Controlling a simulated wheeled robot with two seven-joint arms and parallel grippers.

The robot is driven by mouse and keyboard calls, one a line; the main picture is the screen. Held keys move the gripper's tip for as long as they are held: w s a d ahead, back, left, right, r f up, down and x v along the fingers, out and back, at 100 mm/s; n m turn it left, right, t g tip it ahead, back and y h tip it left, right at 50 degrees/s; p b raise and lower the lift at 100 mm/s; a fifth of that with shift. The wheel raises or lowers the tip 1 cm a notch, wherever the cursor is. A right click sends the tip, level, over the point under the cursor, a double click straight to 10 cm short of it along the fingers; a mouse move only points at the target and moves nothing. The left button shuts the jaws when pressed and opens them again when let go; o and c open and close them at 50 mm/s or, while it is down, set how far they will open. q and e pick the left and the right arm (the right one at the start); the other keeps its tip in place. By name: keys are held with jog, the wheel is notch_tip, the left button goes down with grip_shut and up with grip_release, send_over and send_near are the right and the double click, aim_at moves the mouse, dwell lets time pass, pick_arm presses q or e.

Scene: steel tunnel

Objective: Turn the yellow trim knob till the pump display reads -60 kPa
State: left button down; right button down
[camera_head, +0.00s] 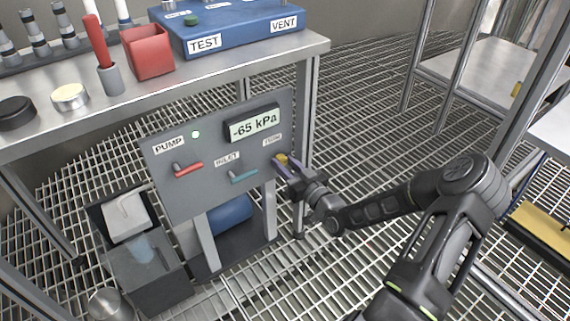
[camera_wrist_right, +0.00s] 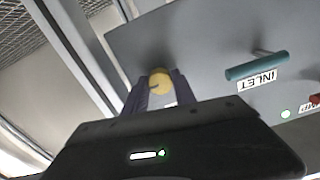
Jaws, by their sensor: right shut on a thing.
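The pump panel (camera_head: 218,185) is a grey upright plate below the bench top. Its display (camera_head: 254,123) reads -65 kPa. The yellow trim knob (camera_head: 283,158) sits at the panel's right side, partly hidden by my right gripper (camera_head: 284,164). In the right wrist view the yellow knob (camera_wrist_right: 160,82) lies between the two dark fingers of my right gripper (camera_wrist_right: 157,92), which is shut on it. The TRIM label above the knob is small and blurred in the head view. My left gripper is not in view.
The panel also carries a red PUMP lever (camera_head: 188,168), a teal INLET lever (camera_head: 243,177) and a lit green lamp (camera_head: 196,134). Above stands the bench (camera_head: 200,80) with a blue TEST/VENT box (camera_head: 235,30) and a red cup (camera_head: 148,53). A bench leg (camera_head: 309,100) stands just right of the panel.

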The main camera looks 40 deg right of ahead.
jog(key=shift+r+m+p, duration=0.25)
jog(key=shift+m+p, duration=0.55)
jog(key=shift+p, duration=0.05)
jog(key=shift+m, duration=0.4)
jog(key=shift+f+m+p, duration=0.25)
jog(key=shift+m+p, duration=0.05)
jog(key=shift+m, duration=0.1)
jog(key=c, duration=1)
grip_release()
